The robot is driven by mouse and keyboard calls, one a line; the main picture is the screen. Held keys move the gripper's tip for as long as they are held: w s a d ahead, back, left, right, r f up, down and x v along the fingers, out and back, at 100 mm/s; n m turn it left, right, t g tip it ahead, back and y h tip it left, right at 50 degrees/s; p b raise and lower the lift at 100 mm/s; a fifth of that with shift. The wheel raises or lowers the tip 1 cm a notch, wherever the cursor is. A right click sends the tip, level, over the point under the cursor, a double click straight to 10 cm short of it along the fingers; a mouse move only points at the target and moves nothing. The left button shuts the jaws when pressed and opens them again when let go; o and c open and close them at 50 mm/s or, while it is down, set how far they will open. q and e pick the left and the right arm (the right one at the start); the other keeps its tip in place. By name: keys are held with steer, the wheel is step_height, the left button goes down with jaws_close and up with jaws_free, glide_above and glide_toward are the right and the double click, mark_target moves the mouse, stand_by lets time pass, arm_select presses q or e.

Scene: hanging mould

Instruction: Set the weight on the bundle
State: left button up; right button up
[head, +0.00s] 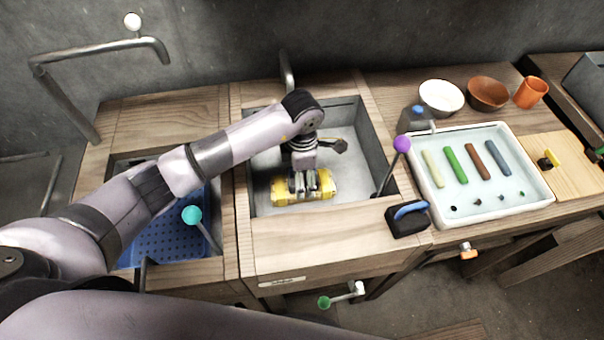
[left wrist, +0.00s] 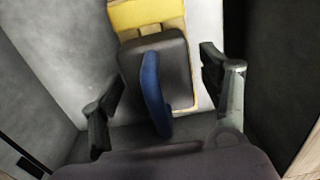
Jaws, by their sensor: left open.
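The yellow bundle (head: 283,191) lies in the grey sink basin in the middle of the counter. It also shows at the top of the left wrist view (left wrist: 146,15). A dark weight (left wrist: 176,58) with a blue handle (left wrist: 153,92) appears to rest on the bundle in the left wrist view, covering part of it. My left gripper (head: 312,182) is over the bundle in the head view and hides much of the weight. In the left wrist view its fingers (left wrist: 163,97) are open on either side of the handle, with gaps. My right gripper is out of view.
A black block with a blue handle (head: 407,218) stands on the counter's front right. A purple-knobbed lever (head: 402,144) rises at the basin's right edge. A white tray (head: 484,193) with coloured bars lies further right. A blue perforated basin (head: 165,237) is at left.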

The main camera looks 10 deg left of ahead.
arm_select(q)
steer(key=shift+r, duration=0.15)
step_height(320, 180, up, 12)
steer(key=shift+b, duration=0.7)
